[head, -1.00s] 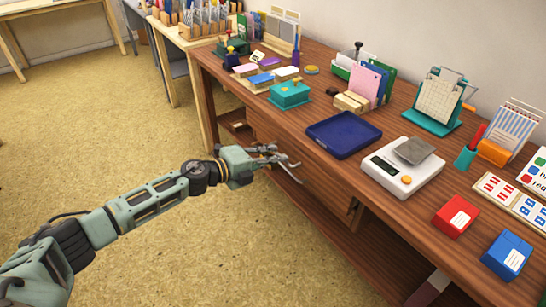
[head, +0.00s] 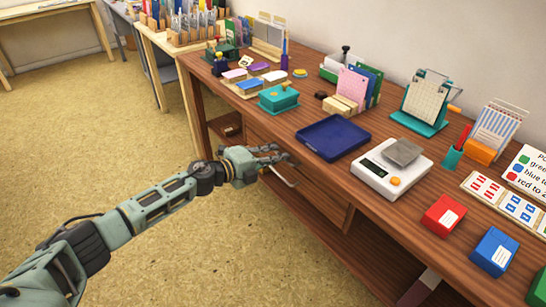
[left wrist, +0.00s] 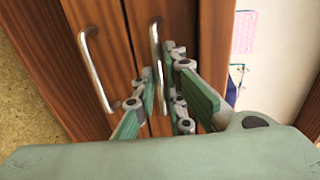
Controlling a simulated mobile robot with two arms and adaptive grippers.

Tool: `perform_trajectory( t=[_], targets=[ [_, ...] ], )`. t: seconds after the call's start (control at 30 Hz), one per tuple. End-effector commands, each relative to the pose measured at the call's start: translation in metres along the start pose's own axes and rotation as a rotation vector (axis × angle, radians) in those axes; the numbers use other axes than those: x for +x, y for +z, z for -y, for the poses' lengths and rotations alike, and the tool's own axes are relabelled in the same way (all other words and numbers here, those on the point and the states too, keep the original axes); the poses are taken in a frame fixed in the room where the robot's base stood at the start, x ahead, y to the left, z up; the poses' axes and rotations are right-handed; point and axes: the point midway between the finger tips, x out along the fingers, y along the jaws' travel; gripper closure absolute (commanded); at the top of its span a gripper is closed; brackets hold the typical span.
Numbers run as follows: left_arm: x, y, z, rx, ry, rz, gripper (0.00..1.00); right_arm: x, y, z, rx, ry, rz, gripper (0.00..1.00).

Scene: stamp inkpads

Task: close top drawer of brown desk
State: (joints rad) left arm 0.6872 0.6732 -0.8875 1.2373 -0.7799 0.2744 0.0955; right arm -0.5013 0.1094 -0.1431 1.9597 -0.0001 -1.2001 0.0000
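The brown desk (head: 420,215) runs diagonally through the head view, with drawers in its front under the top. The left wrist view shows two wooden drawer fronts side by side, each with a metal bar handle. The top drawer (left wrist: 173,20) is the one nearer the desktop, and its handle (left wrist: 155,45) is between or just in front of my fingers. The lower drawer's handle (left wrist: 93,70) is left of them. My left gripper (head: 283,166) is open at the drawer front, also seen in the left wrist view (left wrist: 160,85). Whether it touches the handle, and how far the drawer stands out, is unclear.
On the desktop are a blue tray (head: 333,137), a white scale (head: 391,170), a teal box (head: 278,97), and red (head: 444,215) and blue (head: 494,250) boxes. Open shelf space lies below the drawers. The floor (head: 110,150) in front is clear.

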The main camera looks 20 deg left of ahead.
Motion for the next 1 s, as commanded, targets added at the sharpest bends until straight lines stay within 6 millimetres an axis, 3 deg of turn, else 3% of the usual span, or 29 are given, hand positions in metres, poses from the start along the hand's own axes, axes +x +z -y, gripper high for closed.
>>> perform_trajectory(
  t=[0.13, 0.57, 1.0],
  targets=[
    [0.000, 0.000, 0.001, 0.000, -0.001, -0.001, 0.74, 0.000, 0.000, 0.000, 0.000, 0.000, 0.000, 0.72],
    [-0.010, 0.001, 0.000, 0.001, 0.001, 0.000, 0.74, -0.001, 0.000, 0.000, 0.001, 0.000, -0.001, 0.72],
    [-0.095, 0.000, -0.001, 0.001, 0.003, -0.002, 0.74, -0.001, 0.000, 0.000, 0.001, 0.000, 0.000, 0.72]
  ],
)
